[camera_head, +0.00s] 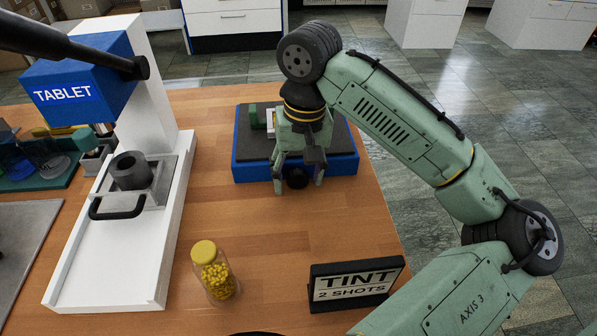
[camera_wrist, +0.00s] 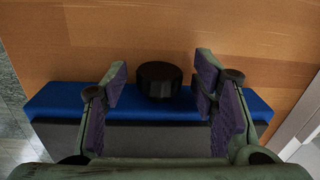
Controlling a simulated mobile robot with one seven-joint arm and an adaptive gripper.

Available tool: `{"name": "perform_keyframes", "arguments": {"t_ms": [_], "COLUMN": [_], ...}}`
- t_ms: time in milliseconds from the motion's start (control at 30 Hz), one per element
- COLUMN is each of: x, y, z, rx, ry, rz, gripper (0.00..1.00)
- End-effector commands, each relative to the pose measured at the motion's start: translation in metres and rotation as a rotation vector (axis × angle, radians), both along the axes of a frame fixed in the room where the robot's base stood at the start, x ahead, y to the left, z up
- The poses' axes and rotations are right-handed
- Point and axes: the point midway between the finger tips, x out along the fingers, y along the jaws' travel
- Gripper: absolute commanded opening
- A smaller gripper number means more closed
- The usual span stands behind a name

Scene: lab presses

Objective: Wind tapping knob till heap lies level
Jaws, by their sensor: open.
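A black round knob (camera_head: 297,179) is on the front side of a blue base with a dark grey top (camera_head: 346,148). My gripper (camera_head: 298,186) is over this front edge, pointing down, with its fingers open on either side of the knob. In the wrist view the knob (camera_wrist: 159,80) lies between the purple-padded fingers (camera_wrist: 163,85), with a gap on both sides. A green block (camera_head: 253,116) and a small white-faced part (camera_head: 271,122) stand on the base behind my gripper, partly covered. I see no heap; my gripper hides part of the base's top.
A white press with a blue head marked TABLET (camera_head: 63,92) stands at the left. A jar of yellow pellets (camera_head: 214,275) and a sign reading TINT 2 SHOTS (camera_head: 355,284) stand in front. The wooden table (camera_head: 270,225) is clear between them and the base.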

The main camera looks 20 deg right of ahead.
Motion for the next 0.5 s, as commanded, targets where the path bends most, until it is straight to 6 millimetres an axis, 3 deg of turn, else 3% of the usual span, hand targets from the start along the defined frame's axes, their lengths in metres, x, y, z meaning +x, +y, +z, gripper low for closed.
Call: {"name": "perform_keyframes", "arguments": {"t_ms": [67, 500], "x": [0.0, 0.0], "y": [0.0, 0.0001], "z": [0.0001, 0.0004], "rx": [0.0, 0.001], "ry": [0.0, 0.0], "rz": [0.0, 0.0], "gripper": [0.53, 0.24]}}
